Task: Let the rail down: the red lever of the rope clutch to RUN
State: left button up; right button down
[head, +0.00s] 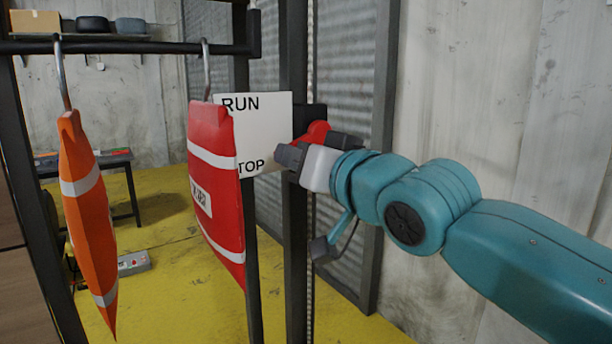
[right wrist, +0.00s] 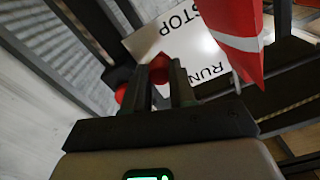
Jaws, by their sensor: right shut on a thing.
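The red lever (head: 318,129) of the rope clutch shows beside a white plate (head: 268,125) with RUN at its top and STOP at its bottom. My right gripper (head: 312,147) is shut on the lever, partly hiding it. In the right wrist view the red lever (right wrist: 158,67) sits between the fingers, with a round red part to its left. The lever slants toward the plate, nearer STOP than RUN in the head view; its exact angle is hidden. The dark rail (head: 135,48) is at upper left. My left gripper is out of view.
A red bag (head: 214,160) and an orange one (head: 87,205) hang from hooks on the rail, the red one close to the plate. A dark post (head: 295,240) and a rope run below the clutch. The yellow floor (head: 180,270) is partly clear.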

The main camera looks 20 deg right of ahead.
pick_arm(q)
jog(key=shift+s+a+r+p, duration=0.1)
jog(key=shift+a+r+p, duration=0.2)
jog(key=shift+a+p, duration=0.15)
pick_arm(e)
jog(key=shift+w+d+r+m, duration=0.15)
jog(key=shift+r+m, duration=0.95)
jog(key=shift+m, duration=0.7)
jog(key=shift+s+d+r+m, duration=0.15)
jog(key=shift+r+m, duration=0.95)
jog(key=shift+m, duration=0.7)
jog(key=shift+w+d+r+m, duration=0.15)
jog(key=shift+r+m, duration=0.95)
jog(key=shift+m, duration=0.7)
jog(key=c, duration=0.9)
grip_release()
jog(key=shift+c, duration=0.2)
pick_arm(q)
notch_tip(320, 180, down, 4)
jog(key=b, duration=0.4)
pick_arm(e)
jog(key=v, duration=1.6)
